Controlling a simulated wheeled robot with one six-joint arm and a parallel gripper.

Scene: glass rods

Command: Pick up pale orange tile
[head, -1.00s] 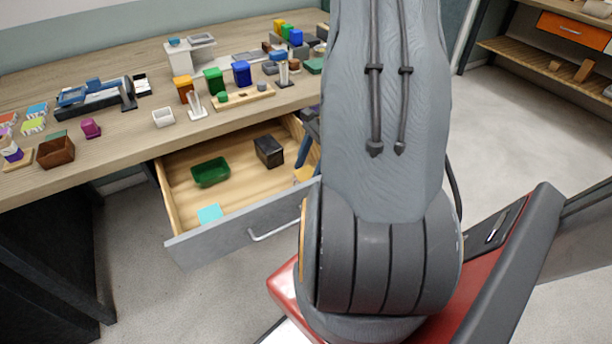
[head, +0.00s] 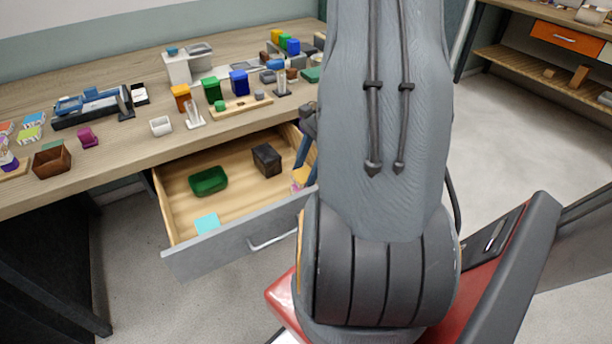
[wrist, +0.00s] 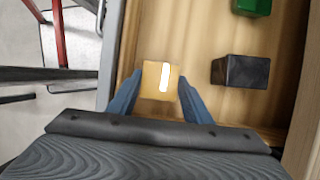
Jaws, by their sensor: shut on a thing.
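The pale orange tile (wrist: 150,82) is in the wrist view, a small flat square with a bright white glare streak on it. It lies between the two blue fingers of my gripper (wrist: 158,92), which is shut on it. In the head view the tile (head: 301,178) shows partly at the right end of the open drawer, beside the blue fingers (head: 305,160). My arm hides the rest there. I cannot tell whether the tile touches the drawer floor.
The open wooden drawer (head: 235,203) also holds a green tray (head: 208,181), a dark block (head: 267,160) and a cyan tile (head: 207,223). In the wrist view the dark block (wrist: 240,71) is right of the gripper. The desk above (head: 100,165) is crowded.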

